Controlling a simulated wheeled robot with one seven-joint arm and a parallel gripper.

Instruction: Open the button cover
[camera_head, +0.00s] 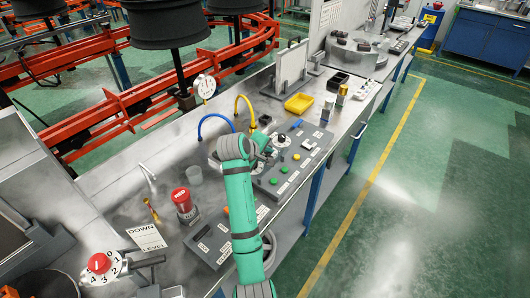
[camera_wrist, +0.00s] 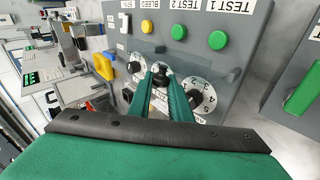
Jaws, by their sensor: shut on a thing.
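A grey control panel (camera_head: 288,172) with buttons and dials stands on the bench. It also shows upside down in the wrist view (camera_wrist: 250,12). My gripper (camera_wrist: 158,84) reaches to the panel's edge, with its two green fingers shut on a black knob (camera_wrist: 160,72) on a round white plate. Beside it is a numbered white dial (camera_wrist: 201,98) with a black knob. Two green buttons (camera_wrist: 217,40) and a yellow button (camera_wrist: 147,26) line the panel. I cannot pick out a button cover. In the head view my arm hides the fingertips.
Blue (camera_head: 213,119) and yellow (camera_head: 246,103) curved hoses rise behind the panel. A red-topped cylinder (camera_head: 182,200) and a clear cup (camera_head: 194,175) stand to the left. A second panel (camera_head: 218,240) lies nearer. A yellow bin (camera_head: 298,103) is farther along the bench.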

